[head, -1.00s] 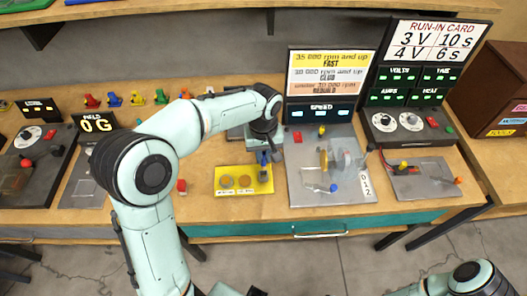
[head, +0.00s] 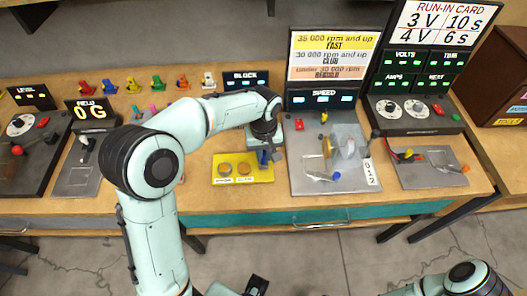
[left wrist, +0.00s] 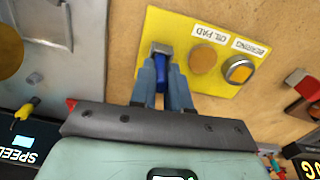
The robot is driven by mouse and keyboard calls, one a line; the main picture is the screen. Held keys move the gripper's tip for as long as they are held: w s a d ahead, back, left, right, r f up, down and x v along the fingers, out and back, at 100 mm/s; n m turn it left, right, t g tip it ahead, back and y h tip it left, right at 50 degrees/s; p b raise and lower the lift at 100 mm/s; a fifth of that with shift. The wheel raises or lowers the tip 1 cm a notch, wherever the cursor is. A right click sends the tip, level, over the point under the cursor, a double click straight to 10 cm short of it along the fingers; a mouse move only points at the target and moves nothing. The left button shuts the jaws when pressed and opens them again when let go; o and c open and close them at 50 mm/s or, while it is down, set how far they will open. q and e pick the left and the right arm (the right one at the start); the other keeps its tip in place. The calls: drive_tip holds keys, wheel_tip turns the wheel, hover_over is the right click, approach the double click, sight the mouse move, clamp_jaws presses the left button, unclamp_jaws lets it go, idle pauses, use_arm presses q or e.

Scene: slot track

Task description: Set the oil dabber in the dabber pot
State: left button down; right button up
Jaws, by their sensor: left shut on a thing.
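The blue oil dabber (left wrist: 175,72) is between the fingers of my left gripper (left wrist: 163,82), which is shut on it. In the head view the left gripper (head: 265,156) hangs over the right end of the yellow tray (head: 228,178). A small grey square, seemingly the dabber pot (left wrist: 162,48), shows at the fingertips in the left wrist view. The dabber's lower end is hidden, so I cannot tell whether it is inside the pot. The round oil pad (left wrist: 203,60) and bearing (left wrist: 239,70) lie beside it.
Right of the tray is a grey plate with a disc rig (head: 340,150) and the speed display (head: 322,98) behind. Coloured small pieces (head: 157,84) line the back left. A plate with a lever (head: 78,178) stands left. Bare wood lies in front of the tray.

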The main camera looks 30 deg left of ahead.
use_arm(q)
drive_tip(key=shift+f, duration=0.2)
use_arm(e)
drive_tip(key=shift+f, duration=0.1)
use_arm(q)
drive_tip(key=c, duration=1)
unclamp_jaws()
drive_tip(key=shift+r, duration=0.1)
wheel_tip(320, 180, up, 13)
drive_tip(key=shift+r+p, duration=0.1)
drive_tip(key=shift+p, duration=0.75)
use_arm(e)
drive_tip(key=shift+w+r, duration=0.25)
drive_tip(key=shift+r, duration=0.3)
drive_tip(key=shift+w+r, duration=0.25)
drive_tip(key=shift+r, duration=0.3)
